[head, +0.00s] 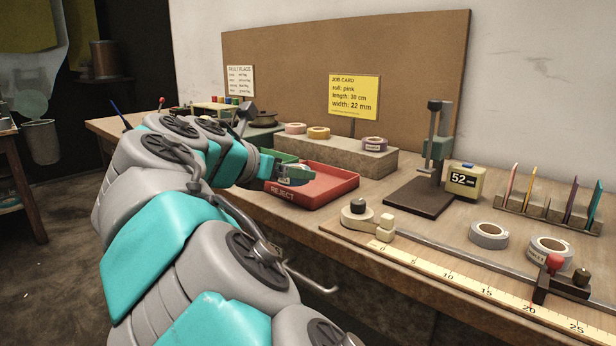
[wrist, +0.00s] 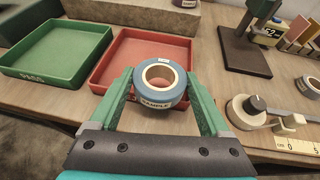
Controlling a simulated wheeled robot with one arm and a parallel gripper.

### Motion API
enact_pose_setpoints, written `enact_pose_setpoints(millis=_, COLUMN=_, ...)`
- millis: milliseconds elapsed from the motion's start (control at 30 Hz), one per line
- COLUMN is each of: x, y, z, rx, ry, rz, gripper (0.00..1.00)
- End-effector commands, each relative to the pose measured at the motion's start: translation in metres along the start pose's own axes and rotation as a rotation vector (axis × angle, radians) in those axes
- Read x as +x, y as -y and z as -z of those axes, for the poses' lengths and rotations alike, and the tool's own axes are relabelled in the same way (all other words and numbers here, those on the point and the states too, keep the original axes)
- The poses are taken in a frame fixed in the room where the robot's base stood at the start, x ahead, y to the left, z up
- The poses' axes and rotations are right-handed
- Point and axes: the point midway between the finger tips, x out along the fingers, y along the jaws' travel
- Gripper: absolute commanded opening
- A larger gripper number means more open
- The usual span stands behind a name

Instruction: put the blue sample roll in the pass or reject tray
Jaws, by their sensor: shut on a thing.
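The blue sample roll (wrist: 161,95), with a white core and a "SAMPLE" label, is between the fingers of my gripper (wrist: 161,97) in the wrist view. My gripper is shut on it and holds it near the front edge of the red reject tray (wrist: 103,76). In the head view my gripper (head: 285,172) is over the red reject tray (head: 335,190), and my arm hides part of that area. The green pass tray (wrist: 50,80) lies left of the red tray in the wrist view and looks empty. The visible floor of the red tray is bare.
A stone-like block (head: 345,155) with several tape rolls stands behind the trays. A press stand (head: 433,165), a gauge reading 52 (head: 464,181), grey rolls (head: 488,235) and a ruler track (head: 450,270) are to the right. The bench's front edge is close to the trays.

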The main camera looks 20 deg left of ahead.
Motion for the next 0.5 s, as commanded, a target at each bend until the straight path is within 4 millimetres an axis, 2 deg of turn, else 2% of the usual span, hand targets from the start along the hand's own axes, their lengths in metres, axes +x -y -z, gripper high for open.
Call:
enact_pose_setpoints(millis=33, x=0.014, y=-0.003, z=-0.003, rx=0.0, ry=-0.002, rz=0.002, gripper=0.18)
enact_pose_setpoints(millis=100, x=0.028, y=-0.007, z=-0.007, rx=-0.001, ry=-0.004, rz=0.0, gripper=0.18)
enact_pose_setpoints(millis=300, x=0.065, y=-0.015, z=-0.018, rx=0.001, ry=-0.004, rz=0.001, gripper=0.18)
enact_pose_setpoints(millis=500, x=0.081, y=-0.019, z=-0.025, rx=0.0, ry=0.0, rz=0.0, gripper=0.18)
